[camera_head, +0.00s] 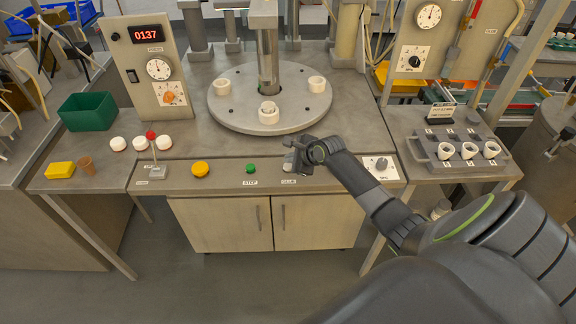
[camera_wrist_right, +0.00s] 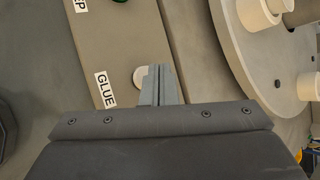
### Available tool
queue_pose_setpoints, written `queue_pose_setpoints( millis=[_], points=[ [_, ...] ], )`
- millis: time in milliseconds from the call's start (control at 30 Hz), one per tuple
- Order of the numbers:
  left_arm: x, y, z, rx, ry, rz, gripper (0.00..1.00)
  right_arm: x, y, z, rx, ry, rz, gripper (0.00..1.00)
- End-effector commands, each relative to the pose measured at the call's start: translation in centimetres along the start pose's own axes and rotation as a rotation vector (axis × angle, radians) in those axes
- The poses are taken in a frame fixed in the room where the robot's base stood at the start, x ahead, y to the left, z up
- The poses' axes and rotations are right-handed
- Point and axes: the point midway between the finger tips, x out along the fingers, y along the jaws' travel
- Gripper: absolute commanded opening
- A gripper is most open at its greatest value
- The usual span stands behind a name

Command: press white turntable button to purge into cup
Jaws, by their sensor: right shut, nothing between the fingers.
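The white button (camera_wrist_right: 138,77) shows in the right wrist view beside the GLUE label, partly covered by my fingers. My left gripper is not in view.
A green STEP button (camera_head: 251,168) and a large yellow button (camera_head: 200,169) sit left of my gripper on the front panel. A dial (camera_head: 381,164) is to the right.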

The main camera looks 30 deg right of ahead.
Motion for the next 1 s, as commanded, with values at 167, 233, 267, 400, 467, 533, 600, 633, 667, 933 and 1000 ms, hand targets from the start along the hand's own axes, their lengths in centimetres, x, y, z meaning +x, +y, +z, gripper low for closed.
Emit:
queue_pose_setpoints(
  millis=[167, 233, 267, 400, 467, 533, 600, 633, 667, 933, 1000],
  points=[
    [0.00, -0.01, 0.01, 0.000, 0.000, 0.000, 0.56, 0.00, -0.01, 0.00, 0.000, 0.000, 0.000, 0.00],
    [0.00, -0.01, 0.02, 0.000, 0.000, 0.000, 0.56, 0.00, 0.00, 0.00, 0.000, 0.000, 0.000, 0.00],
    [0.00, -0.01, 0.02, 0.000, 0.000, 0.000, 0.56, 0.00, 0.00, 0.00, 0.000, 0.000, 0.000, 0.00],
    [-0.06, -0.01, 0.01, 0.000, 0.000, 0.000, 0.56, 0.03, 0.03, -0.03, 0.000, 0.000, 0.000, 0.00],
    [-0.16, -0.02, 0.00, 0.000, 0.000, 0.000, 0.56, 0.11, 0.09, -0.09, 0.001, 0.001, 0.001, 0.00],
    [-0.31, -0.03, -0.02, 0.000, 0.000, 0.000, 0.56, 0.25, 0.21, -0.20, 0.001, 0.001, 0.001, 0.00],
    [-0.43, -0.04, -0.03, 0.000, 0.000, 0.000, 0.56, 0.41, 0.33, -0.31, 0.002, 0.001, 0.001, 0.00],
    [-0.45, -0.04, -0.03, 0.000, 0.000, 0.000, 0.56, 0.47, 0.37, -0.36, 0.002, 0.001, 0.001, 0.00],
    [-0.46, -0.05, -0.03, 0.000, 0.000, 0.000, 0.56, 0.52, 0.41, -0.40, 0.001, 0.001, 0.001, 0.00],
    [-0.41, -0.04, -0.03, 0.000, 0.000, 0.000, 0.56, 0.58, 0.44, -0.43, 0.000, 0.000, 0.000, 0.00],
    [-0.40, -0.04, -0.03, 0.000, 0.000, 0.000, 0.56, 0.59, 0.45, -0.44, 0.000, 0.000, 0.000, 0.00]
  ],
)
